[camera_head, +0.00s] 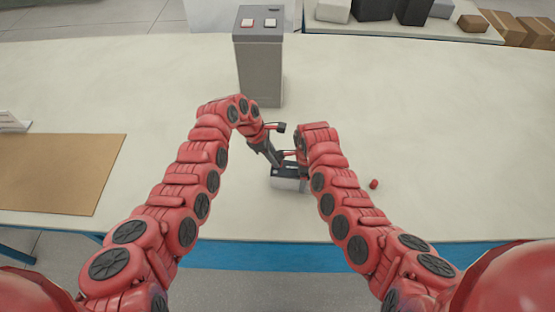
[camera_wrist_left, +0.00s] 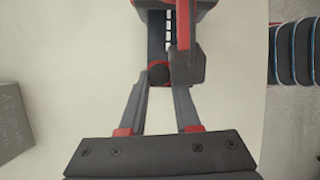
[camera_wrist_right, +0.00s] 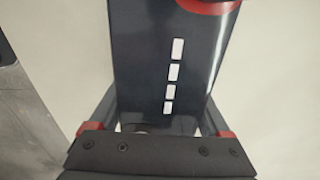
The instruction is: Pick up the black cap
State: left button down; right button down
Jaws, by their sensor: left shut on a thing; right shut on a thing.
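A battery (camera_head: 287,184) with a dark top and pale side stands on the table in front of me. Its dark face with white bars fills the right wrist view (camera_wrist_right: 150,60) and shows at the top of the left wrist view. I cannot tell whether the cap is clear of the battery. My right gripper (camera_wrist_right: 158,112) is shut on the battery, one finger on each side. In the head view its fingers are mostly hidden by my arm.
A small red cap (camera_head: 373,183) lies on the table right of my right arm. A brown mat (camera_head: 60,170) lies at the left.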

pick_arm(q)
jog(key=shift+r, duration=0.15)
jog(key=shift+r, duration=0.55)
jog(key=w+a, duration=0.1)
jog(key=a, duration=1.7)
jog(key=shift+w, duration=0.25)
jog(key=c, duration=1.1)
grip_release()
jog(key=shift+c, duration=0.2)
grip_shut()
jog(key=shift+r, duration=0.85)
jog(key=shift+r, duration=2.3)
